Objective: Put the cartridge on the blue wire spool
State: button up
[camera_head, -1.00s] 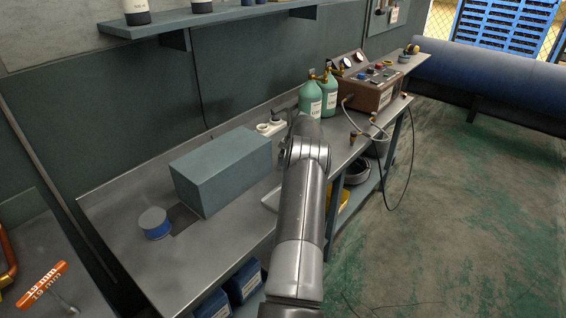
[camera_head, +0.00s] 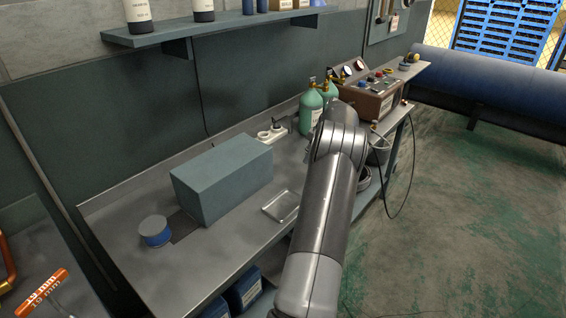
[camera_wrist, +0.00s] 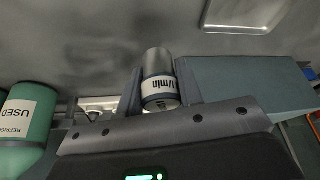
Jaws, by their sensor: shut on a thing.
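The cartridge (camera_wrist: 160,62) is a grey metal cylinder with a white printed label, seen in the wrist view. My gripper (camera_wrist: 159,88) is shut on it, one finger on each side. In the head view my arm hides the gripper and the cartridge. The blue wire spool (camera_head: 155,232) stands on the near left part of the bench, with a grey top and blue winding. It is well to the left of my arm, and nothing is on its top. I do not see it in the wrist view.
A large grey-green box (camera_head: 222,178) stands just right of the spool. A shallow metal tray (camera_head: 281,206) lies on the bench (camera_head: 205,258) between box and arm. Green bottles (camera_head: 310,112) and a brown gauge unit (camera_head: 370,103) stand farther back. A shelf (camera_head: 215,30) hangs above.

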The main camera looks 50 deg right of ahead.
jog(key=shift+s+r, duration=0.2)
jog(key=shift+s, duration=0.15)
notch_tip(320, 180, up, 12)
jog(key=shift+d+f, duration=0.1)
jog(key=w+a+n+y, duration=0.1)
jog(key=w+a+n, duration=0.2)
jog(key=w+a, duration=0.65)
jog(key=n+g+y, duration=0.2)
jog(key=n+g, duration=0.1)
jog(key=n, duration=0.4)
send_over(148, 227)
jog(key=d, duration=0.2)
jog(key=f, duration=1.2)
jog(key=shift+s+a+f, duration=0.2)
jog(key=shift+s, duration=0.15)
jog(key=shift+t, duration=0.3)
jog(key=shift+f, duration=2)
